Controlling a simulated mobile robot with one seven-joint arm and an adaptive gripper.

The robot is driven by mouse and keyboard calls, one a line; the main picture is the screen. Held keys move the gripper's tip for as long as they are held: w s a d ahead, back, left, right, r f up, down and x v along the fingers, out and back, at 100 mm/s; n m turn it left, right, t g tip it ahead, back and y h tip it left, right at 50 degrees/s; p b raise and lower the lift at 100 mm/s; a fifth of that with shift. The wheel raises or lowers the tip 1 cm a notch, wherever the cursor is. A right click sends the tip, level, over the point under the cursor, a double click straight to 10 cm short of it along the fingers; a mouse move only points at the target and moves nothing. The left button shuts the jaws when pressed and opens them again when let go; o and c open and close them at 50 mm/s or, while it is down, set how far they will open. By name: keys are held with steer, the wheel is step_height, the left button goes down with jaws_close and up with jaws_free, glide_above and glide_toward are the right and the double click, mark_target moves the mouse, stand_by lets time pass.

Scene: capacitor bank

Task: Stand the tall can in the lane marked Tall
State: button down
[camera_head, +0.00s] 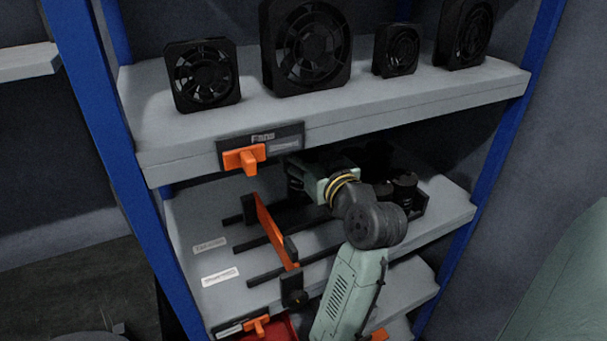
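My gripper (297,173) reaches into the middle shelf (190,215), left of my wrist. It is dark and small here, and its fingertips cannot be made out, nor whether it holds anything. Several dark cylinders that look like cans (405,188) stand in a dark tray or bin at the right of that shelf, partly behind my arm. I cannot tell which one is the tall can. Dark rails (262,240) form lanes on the shelf. Two white labels, an upper one (209,245) and a lower one (220,276), lie at the lanes' left ends; their text is unreadable.
An upright orange plate (275,231) crosses the rails, with a black knob (293,291) at its front. The upper shelf (350,121) carries several black fans (305,48) and an orange-handled Fans sign (243,158). Blue posts (103,120) flank the rack. The shelf's left end is clear.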

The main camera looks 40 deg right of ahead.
steer(key=shift+f, duration=2.6)
steer(key=c, duration=0.6)
jaws_free()
steer(key=shift+r+p, duration=0.2)
steer(key=shift+p, duration=0.2)
steer(key=shift+b+v, duration=1.95)
steer(key=shift+v, duration=4.05)
steer(key=shift+f, duration=0.15)
